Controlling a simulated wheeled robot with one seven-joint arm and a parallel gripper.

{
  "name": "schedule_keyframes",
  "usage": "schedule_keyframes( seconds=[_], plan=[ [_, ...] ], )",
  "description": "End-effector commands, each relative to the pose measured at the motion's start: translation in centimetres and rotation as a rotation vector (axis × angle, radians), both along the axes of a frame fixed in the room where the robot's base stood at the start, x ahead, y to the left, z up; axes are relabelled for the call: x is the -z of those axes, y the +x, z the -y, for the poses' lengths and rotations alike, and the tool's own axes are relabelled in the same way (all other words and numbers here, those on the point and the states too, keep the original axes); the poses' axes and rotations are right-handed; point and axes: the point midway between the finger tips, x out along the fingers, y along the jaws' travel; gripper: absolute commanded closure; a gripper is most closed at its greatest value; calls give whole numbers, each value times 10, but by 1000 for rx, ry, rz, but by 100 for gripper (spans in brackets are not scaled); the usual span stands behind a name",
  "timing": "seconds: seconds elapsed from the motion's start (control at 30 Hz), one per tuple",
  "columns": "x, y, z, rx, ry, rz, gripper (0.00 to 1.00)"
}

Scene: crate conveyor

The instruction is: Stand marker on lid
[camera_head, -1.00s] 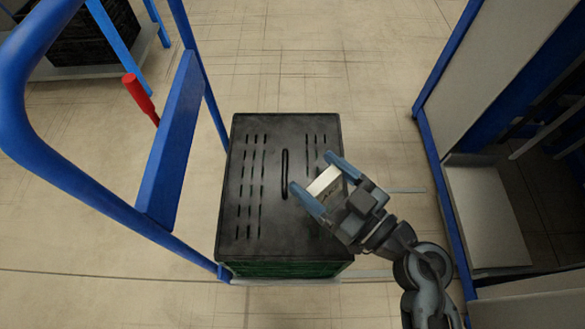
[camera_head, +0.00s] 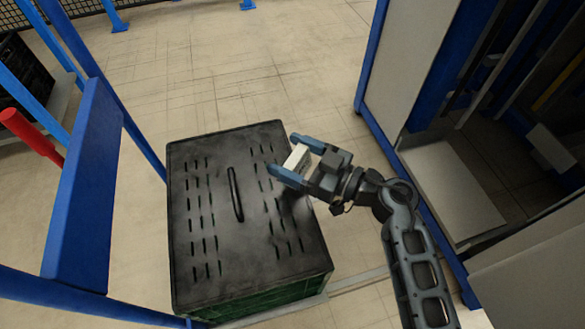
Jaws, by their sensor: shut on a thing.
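A black slotted lid (camera_head: 207,235) with a raised bar handle (camera_head: 236,195) covers a green crate (camera_head: 268,302). My gripper (camera_head: 284,154) has blue fingers and is at the lid's right edge, towards its far corner. The fingers are shut on a small pale block-like thing (camera_head: 298,157), likely the marker. Part of it is hidden by the fingers and gripper body. It appears above the lid, but I cannot tell its exact height. The visible top of the lid is bare apart from its handle.
A blue frame (camera_head: 85,190) with a red handle (camera_head: 30,133) stands left of the crate. A blue-and-grey cabinet structure (camera_head: 415,60) with a pale low shelf (camera_head: 450,195) stands at the right. Open floor (camera_head: 250,60) lies beyond the crate.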

Motion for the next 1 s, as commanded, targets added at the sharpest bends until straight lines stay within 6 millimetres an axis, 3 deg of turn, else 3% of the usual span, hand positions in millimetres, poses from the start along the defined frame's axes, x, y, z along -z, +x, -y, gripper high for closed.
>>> schedule_keyframes(
  seconds=[0.2,0.63,0.67,0.83,1.0],
  plan=[
    [34,0,0,0,0,-1,50],
    [37,0,0,1,0,0,50],
    [37,0,0,0,0,1,18],
    [37,0,0,0,0,1,2],
    [37,0,0,0,0,0,0]
  ],
)
